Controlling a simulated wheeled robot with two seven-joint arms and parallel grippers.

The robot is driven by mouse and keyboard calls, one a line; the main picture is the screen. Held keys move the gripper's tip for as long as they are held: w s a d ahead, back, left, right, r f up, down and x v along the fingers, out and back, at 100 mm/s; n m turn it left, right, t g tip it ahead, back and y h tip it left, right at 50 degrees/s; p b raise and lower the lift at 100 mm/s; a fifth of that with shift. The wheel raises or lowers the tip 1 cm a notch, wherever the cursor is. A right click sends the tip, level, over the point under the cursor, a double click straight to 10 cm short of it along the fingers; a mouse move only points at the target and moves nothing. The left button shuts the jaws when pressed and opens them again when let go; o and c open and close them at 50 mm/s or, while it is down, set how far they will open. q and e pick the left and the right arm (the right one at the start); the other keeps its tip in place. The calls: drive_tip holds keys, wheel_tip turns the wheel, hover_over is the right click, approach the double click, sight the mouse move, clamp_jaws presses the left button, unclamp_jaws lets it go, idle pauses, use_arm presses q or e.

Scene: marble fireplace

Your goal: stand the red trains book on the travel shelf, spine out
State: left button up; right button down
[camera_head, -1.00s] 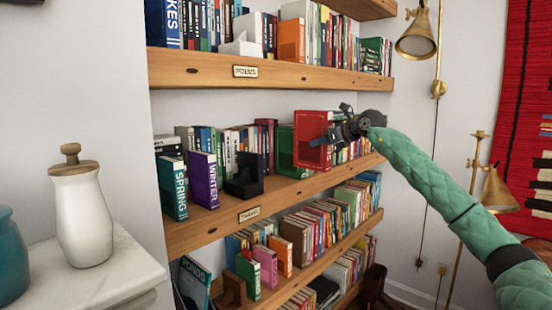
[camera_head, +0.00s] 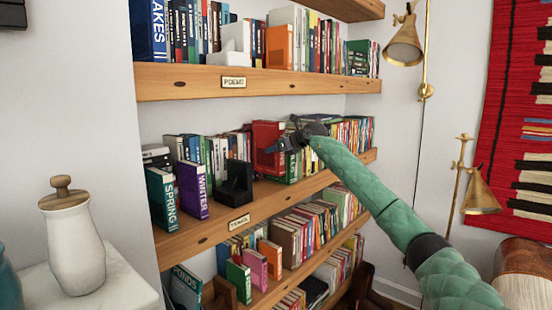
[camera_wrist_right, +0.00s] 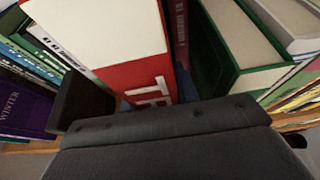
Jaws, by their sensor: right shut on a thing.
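The red trains book (camera_head: 267,147) stands upright at the middle shelf, between a black bookend (camera_head: 236,183) on its left and a green book (camera_head: 292,166) on its right. My right gripper (camera_head: 284,143) is shut on it from the front. In the right wrist view the red book (camera_wrist_right: 152,82) shows a red spine end with the letters "TR", facing the gripper. The travel shelf (camera_head: 205,236) is the middle one, with a small label plate. I cannot tell whether the book's bottom touches the shelf. My left gripper is not in view.
Books labelled Spring (camera_head: 162,200) and Winter (camera_head: 193,190) stand left of the bookend. Full shelves lie above and below. A white jar (camera_head: 74,245) stands on the ledge at left. A brass lamp (camera_head: 480,195) is at right.

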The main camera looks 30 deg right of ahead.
sight(275, 162)
drive_tip(key=shift+s+f, duration=0.1)
drive_tip(key=shift+f, duration=0.8)
wheel_tip(275, 162, down, 2)
drive_tip(key=shift+p, duration=0.7)
drive_tip(key=shift+w+f+p, duration=0.2)
drive_tip(key=shift+f+p, duration=0.15)
drive_tip(key=shift+f, duration=0.25)
drive_tip(key=shift+w+a+f, duration=0.1)
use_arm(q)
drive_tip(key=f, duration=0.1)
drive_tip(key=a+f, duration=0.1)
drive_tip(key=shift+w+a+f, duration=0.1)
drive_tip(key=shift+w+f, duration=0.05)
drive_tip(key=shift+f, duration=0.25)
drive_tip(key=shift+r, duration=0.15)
use_arm(e)
drive_tip(key=shift+f, duration=0.1)
